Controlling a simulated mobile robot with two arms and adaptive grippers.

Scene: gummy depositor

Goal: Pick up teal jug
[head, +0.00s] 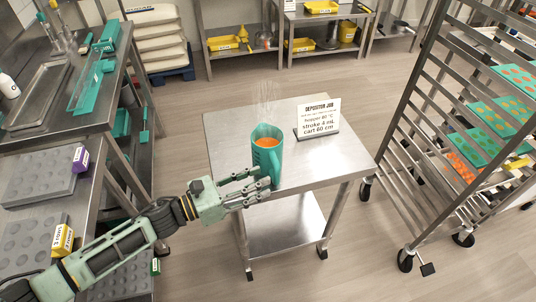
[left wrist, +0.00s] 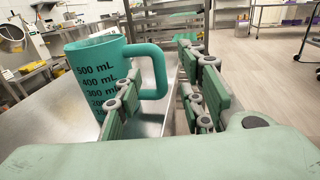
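The teal jug (head: 262,150) stands upright on the small steel cart (head: 335,170), with orange liquid inside and faint steam above. Its handle points toward the front right in the head view. In the left wrist view the jug (left wrist: 88,62) shows dark mL marks, and its handle (left wrist: 158,75) reaches toward the gap between my fingers. My left gripper (head: 258,183) is open, low beside the handle side of the jug. The left finger (left wrist: 121,108) covers part of the jug's lower side. I cannot tell whether a finger touches the handle. My right gripper is not in view.
A white "Depositor job" sign (head: 318,117) stands behind the jug to the right. A tall rack (head: 425,130) with trays of gummies is at the right. Steel benches with grey moulds (head: 40,175) are at the left. The cart's front right top is clear.

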